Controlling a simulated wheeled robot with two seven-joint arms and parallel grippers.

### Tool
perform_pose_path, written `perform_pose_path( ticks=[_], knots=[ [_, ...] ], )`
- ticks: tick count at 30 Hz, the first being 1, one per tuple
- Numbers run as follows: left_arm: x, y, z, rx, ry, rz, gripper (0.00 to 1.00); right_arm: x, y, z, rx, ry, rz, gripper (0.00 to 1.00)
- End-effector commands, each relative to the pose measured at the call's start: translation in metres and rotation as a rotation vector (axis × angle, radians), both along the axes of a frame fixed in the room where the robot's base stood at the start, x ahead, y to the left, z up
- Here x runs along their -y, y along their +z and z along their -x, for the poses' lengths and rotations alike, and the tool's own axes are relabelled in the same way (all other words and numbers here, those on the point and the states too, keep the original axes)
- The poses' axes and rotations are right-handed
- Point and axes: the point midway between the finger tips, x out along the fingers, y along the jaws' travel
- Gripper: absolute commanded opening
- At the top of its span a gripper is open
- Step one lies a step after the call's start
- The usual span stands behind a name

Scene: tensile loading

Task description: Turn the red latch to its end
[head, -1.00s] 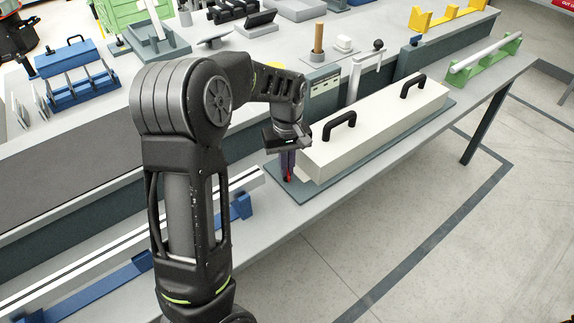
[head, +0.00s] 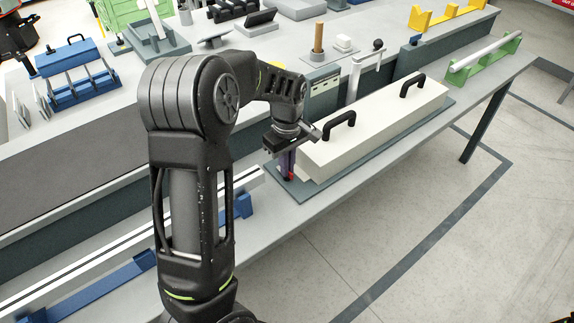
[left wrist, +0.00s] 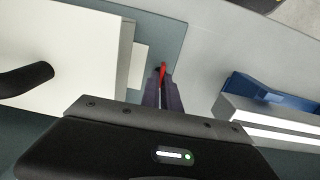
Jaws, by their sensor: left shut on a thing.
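The red latch (left wrist: 163,70) shows as a small red piece between my left fingertips in the left wrist view. In the head view a bit of the red latch (head: 290,178) shows low beside the fingers. My left gripper (head: 287,170) points down at the near left end of the long cream box and is shut on the latch. The gripper's fingers also show in the left wrist view (left wrist: 163,86). The cream box (head: 375,130) has two black handles and lies on a grey-green base plate (head: 318,195). Most of the latch is hidden by the fingers. My right gripper is not in view.
A white rail on blue supports (head: 243,206) lies left of the box. A post with a black knob (head: 355,78) stands behind it. A green stand with a white bar (head: 485,55) is at the far right. The floor in front is clear.

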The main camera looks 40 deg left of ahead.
Motion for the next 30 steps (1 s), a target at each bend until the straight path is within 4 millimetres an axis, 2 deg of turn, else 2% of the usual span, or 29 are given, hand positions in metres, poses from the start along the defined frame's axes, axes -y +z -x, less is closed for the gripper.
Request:
perform_pose_path(
  ticks=[2, 3, 11, 22, 26, 30],
  knots=[
    [-0.001, 0.001, -0.001, 0.002, 0.002, 0.0, 0.0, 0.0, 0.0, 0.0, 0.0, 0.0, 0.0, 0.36],
    [-0.001, 0.001, -0.001, 0.002, 0.002, 0.0, 0.06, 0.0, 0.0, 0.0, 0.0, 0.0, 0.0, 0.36],
    [0.0, 0.0, 0.0, 0.001, 0.001, -0.001, 0.27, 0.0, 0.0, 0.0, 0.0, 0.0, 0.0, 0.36],
    [0.0, 0.007, -0.001, 0.002, 0.0, 0.0, 0.27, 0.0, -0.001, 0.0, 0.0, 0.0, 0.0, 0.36],
    [0.0, 0.022, -0.001, 0.004, 0.0, 0.0, 0.27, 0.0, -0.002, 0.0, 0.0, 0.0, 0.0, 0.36],
    [0.0, 0.046, -0.001, 0.005, 0.0, -0.001, 0.27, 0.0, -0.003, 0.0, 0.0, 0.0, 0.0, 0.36]
  ],
)
